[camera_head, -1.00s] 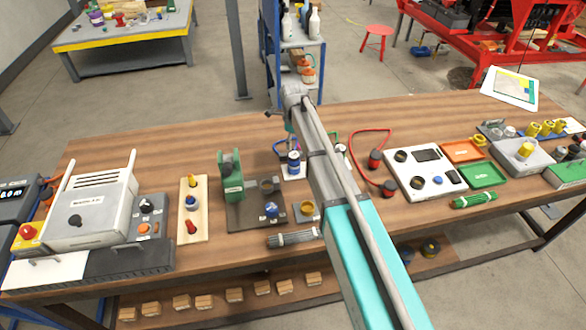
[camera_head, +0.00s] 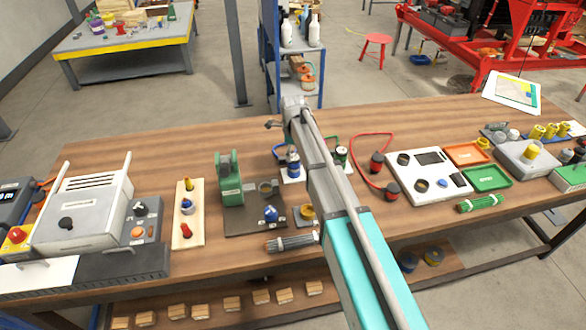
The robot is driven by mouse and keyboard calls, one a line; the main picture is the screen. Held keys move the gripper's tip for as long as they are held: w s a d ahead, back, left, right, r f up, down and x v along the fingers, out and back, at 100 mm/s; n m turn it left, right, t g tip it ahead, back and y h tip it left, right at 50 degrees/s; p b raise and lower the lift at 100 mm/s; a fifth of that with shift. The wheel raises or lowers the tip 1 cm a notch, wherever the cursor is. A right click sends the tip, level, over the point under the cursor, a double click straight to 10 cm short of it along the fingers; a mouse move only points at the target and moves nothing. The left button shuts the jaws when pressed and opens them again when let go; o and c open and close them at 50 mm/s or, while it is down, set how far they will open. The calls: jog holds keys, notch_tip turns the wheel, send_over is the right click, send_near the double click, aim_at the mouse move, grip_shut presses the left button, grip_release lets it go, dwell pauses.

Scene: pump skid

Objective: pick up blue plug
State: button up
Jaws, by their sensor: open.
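A blue plug (camera_head: 293,169) with a dark lower band stands on a small white plate, just left of my forearm. Other blue pieces are a knob-like part (camera_head: 187,206) on the pale wooden strip and a small part (camera_head: 271,213) on the dark plate. My arm crosses the bench from the lower right. My gripper (camera_head: 273,124) is at its far end, above and beyond the blue plug and apart from it. Only a small dark part of it shows; the arm hides the rest. It is open, with nothing seen in it.
A green stand (camera_head: 229,179) rises left of the blue plug. A grey bundle (camera_head: 292,242) lies at the front. A red cable (camera_head: 374,142), a white panel (camera_head: 426,178) and orange and green trays lie to the right. The bench behind the green stand is clear.

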aim_at(293, 157)
jog(key=shift+w+f+b, duration=0.15)
jog(key=shift+f+b, duration=1.15)
jog(key=shift+b, duration=0.05)
jog(key=shift+w+f+b, duration=0.1)
jog(key=shift+f+b, duration=1.2)
jog(key=c, duration=1.3)
jog(key=shift+r, duration=0.15)
notch_tip(293, 157, up, 2)
jog(key=shift+r+p, duration=0.1)
jog(key=shift+p, duration=1.15)
jog(key=shift+s+d+r+p, duration=0.8)
jog(key=shift+s+r+p, duration=0.95)
jog(key=shift+s, duration=0.45)
jog(key=shift+s+d+r+p, duration=0.85)
jog(key=shift+s+r+p, duration=0.95)
jog(key=shift+s, duration=0.4)
jog(key=shift+s+d+r+p, duration=0.8)
jog(key=shift+s+r+p, duration=0.95)
jog(key=shift+s, duration=0.45)
